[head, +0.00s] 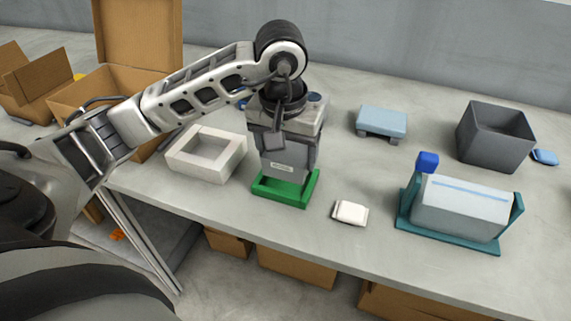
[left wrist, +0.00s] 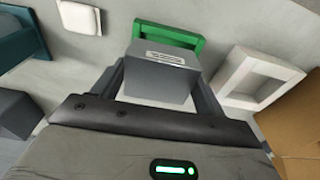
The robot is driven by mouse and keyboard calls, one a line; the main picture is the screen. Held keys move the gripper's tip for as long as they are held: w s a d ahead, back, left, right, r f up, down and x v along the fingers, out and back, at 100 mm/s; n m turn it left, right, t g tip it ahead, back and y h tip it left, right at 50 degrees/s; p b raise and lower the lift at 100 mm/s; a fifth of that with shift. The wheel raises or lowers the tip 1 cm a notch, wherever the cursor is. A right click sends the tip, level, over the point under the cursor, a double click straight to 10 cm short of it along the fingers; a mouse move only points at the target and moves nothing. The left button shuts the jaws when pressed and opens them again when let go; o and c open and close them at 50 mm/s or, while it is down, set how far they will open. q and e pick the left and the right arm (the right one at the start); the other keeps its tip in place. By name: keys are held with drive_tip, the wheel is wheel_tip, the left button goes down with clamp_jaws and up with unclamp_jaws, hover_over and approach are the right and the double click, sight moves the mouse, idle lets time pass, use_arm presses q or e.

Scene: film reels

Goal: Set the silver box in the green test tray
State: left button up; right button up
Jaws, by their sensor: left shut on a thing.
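The silver box (head: 282,166), a grey block with a pale label, is upright between the fingers of my left gripper (head: 290,148). The left wrist view also shows the box (left wrist: 160,75), with a finger of the gripper (left wrist: 160,88) on each side. The green test tray (head: 285,198) is a low, bright green frame on the table, directly below the box. Its green rim also shows beyond the box in the left wrist view (left wrist: 180,36). The box's lower end is at the tray's opening; whether it touches the tray floor is hidden. My right gripper is out of view.
A white square frame (head: 182,172) stands close left of the tray. A small white block (head: 350,212) lies to its right. Farther right are a teal holder (head: 445,236) with a large grey body, a light blue block (head: 382,119) and a dark grey bin (head: 485,153). Cardboard boxes stand left.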

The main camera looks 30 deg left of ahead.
sight(283, 152)
use_arm(q)
drive_tip(key=shift+w+a+f, duration=0.35)
drive_tip(key=shift+w+f, duration=0.05)
drive_tip(key=shift+f, duration=0.15)
drive_tip(key=f, duration=0.2)
drive_tip(key=f+p, duration=0.1)
drive_tip(key=shift+w+a+f, duration=0.1)
drive_tip(key=shift+w+a, duration=0.15)
drive_tip(key=shift+f, duration=0.55)
drive_tip(key=o, duration=0.6)
drive_tip(key=shift+b, duration=0.35)
drive_tip(key=o, duration=0.4)
drive_tip(key=shift+r+p, duration=0.2)
drive_tip(key=shift+p, duration=0.1)
drive_tip(key=shift+r, duration=0.3)
drive_tip(key=r, duration=0.7)
drive_tip(key=s+r, duration=0.1)
drive_tip(key=r, duration=0.2)
drive_tip(key=shift+s+d+r, duration=0.1)
drive_tip(key=shift+d+r, duration=0.1)
drive_tip(key=shift+r, duration=0.15)
drive_tip(key=shift+s+r, duration=0.1)
drive_tip(key=shift+r, duration=0.2)
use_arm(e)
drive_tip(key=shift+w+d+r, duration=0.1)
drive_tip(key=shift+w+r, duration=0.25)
